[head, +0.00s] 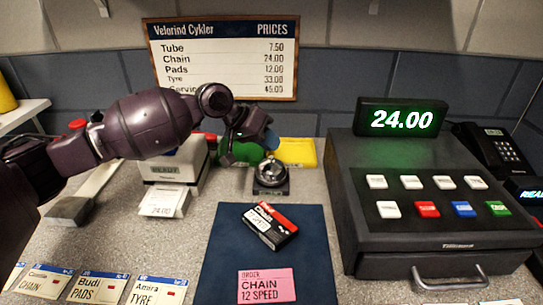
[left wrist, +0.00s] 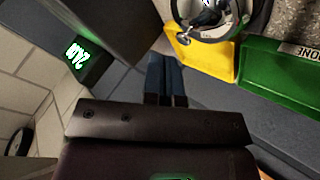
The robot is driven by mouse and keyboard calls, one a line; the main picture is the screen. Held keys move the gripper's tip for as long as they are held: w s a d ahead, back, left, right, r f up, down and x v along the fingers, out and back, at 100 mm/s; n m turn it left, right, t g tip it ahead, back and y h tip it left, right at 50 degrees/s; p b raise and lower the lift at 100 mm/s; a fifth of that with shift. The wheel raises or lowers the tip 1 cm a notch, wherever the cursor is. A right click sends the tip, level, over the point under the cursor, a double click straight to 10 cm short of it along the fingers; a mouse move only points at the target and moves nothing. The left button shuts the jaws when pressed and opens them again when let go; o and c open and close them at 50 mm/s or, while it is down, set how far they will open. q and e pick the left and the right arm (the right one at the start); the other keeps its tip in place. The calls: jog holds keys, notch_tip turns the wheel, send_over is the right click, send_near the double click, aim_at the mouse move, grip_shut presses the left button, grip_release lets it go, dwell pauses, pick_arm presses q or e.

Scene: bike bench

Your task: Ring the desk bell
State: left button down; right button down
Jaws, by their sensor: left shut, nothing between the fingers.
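The desk bell (head: 271,174) is a silver dome on a dark square base, standing on the counter behind the blue mat. Its silver dome also shows at the top of the left wrist view (left wrist: 207,14). My left gripper (head: 270,140) is just above the bell, its blue fingertips shut with nothing between them. In the left wrist view the shut fingers (left wrist: 166,78) stand apart from the dome in the picture. I cannot tell whether they touch the bell. My right gripper is in neither view.
A cash register (head: 430,215) reading 24.00 stands at the right. A blue mat (head: 225,255) holds a chain box (head: 270,226) and a pink order card (head: 266,286). Yellow (head: 298,152) and green (head: 238,153) trays lie behind the bell. A card printer (head: 175,165) stands left.

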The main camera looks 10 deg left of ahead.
pick_arm(q)
jog(key=shift+f, duration=0.3)
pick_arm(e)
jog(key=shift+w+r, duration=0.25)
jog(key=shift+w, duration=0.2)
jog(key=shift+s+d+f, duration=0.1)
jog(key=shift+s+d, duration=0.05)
pick_arm(q)
jog(key=shift+f, duration=0.25)
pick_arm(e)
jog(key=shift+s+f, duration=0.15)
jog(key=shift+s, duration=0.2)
